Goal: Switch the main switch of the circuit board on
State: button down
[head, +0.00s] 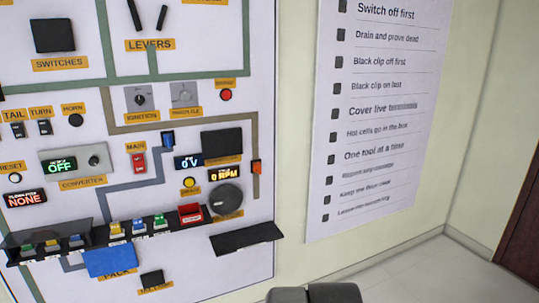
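The circuit board (215,60) is a white wall panel on the left in the head view. Its main switch (138,162) is a small red rocker under an orange label reading MAIN, left of the panel's middle. The rocker's position is too small to tell. A display (188,162) right of it reads 0 V, and another display (224,174) reads 0 RPM. My gripper is not in view, and nothing touches the switch. A dark grey part of my own body shows at the bottom edge.
A shelf (100,238) with several coloured blocks juts out below the switch. A black ledge (246,239) sticks out at the lower right of the board. A printed list (375,120) hangs right of it. Floor (400,272) shows clear at the lower right, beside a brown door (522,235).

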aim_at(138, 160)
jog(key=u, duration=1.15)
